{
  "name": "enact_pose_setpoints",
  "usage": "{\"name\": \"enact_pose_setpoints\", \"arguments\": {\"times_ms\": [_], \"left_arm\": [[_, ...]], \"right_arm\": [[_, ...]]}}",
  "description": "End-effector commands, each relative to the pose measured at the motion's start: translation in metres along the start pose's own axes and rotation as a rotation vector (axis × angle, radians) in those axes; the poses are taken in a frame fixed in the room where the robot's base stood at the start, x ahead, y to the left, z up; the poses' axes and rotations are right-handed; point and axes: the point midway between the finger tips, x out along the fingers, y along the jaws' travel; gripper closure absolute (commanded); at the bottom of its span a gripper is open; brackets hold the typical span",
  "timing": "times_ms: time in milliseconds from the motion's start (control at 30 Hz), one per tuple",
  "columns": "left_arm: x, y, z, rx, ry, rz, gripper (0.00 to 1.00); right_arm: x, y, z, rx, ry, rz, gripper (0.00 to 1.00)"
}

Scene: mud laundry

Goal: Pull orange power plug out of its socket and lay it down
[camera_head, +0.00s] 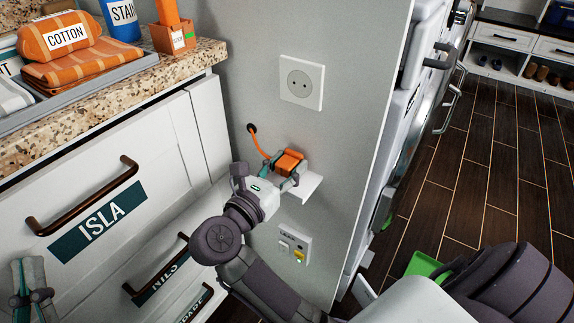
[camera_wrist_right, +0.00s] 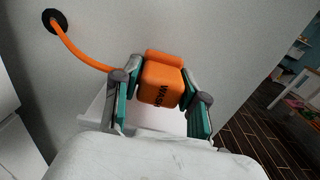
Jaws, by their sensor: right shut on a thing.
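The orange power plug (camera_head: 289,160) is between the fingers of my right gripper (camera_head: 282,172), just over a small white wall shelf (camera_head: 310,184). In the right wrist view, the plug (camera_wrist_right: 162,82) has dark lettering, and teal finger pads grip it from both sides. I cannot tell whether it touches the shelf. Its orange cord (camera_wrist_right: 80,48) runs to a dark hole in the wall. The white socket (camera_head: 301,83) above is empty, with its two holes showing. My left gripper (camera_head: 33,285) is at the lower left edge, partly cut off, near the drawers.
A lower wall plate (camera_head: 294,243) with a yellow tag sits below the shelf. A granite counter (camera_head: 120,92) with a tray of orange packs is at the left, above white drawers with brown handles. White appliances (camera_head: 420,60) with protruding handles stand right of the wall panel.

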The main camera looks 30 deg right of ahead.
Motion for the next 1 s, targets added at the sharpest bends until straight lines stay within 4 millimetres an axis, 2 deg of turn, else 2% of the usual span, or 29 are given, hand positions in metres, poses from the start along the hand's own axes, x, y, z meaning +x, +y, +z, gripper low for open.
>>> {"name": "enact_pose_setpoints", "arguments": {"times_ms": [200, 467, 500, 600, 667, 900, 1000], "left_arm": [[-0.0004, 0.001, -0.008, -0.002, 0.049, 0.002, 1.0], [-0.0003, 0.0011, -0.0089, -0.002, 0.053, 0.002, 1.0], [-0.0003, 0.0011, -0.0089, -0.002, 0.053, 0.002, 1.0], [-0.0004, 0.0011, -0.0088, -0.002, 0.053, 0.002, 1.0], [-0.0004, 0.0011, -0.0087, -0.002, 0.053, 0.002, 1.0], [-0.0004, 0.001, -0.0085, -0.002, 0.052, 0.002, 1.0], [-0.0005, 0.001, -0.0084, -0.002, 0.052, 0.002, 1.0]], "right_arm": [[0.0, -0.0001, -0.002, 0.0, 0.0, 0.0, 1.0], [0.0, 0.0, -0.0019, 0.0, 0.0, 0.0, 1.0], [0.0, 0.0, -0.0018, 0.0, 0.0, 0.0, 0.56], [0.0, 0.0, -0.0019, 0.0, 0.0, 0.0, 0.39], [-0.0001, 0.0, -0.0019, 0.0, 0.0, 0.0, 0.29], [-0.0001, 0.0, -0.0019, 0.0, 0.0, 0.0, 0.28], [-0.0001, 0.0, -0.0021, 0.0, 0.0, 0.0, 0.11]]}}
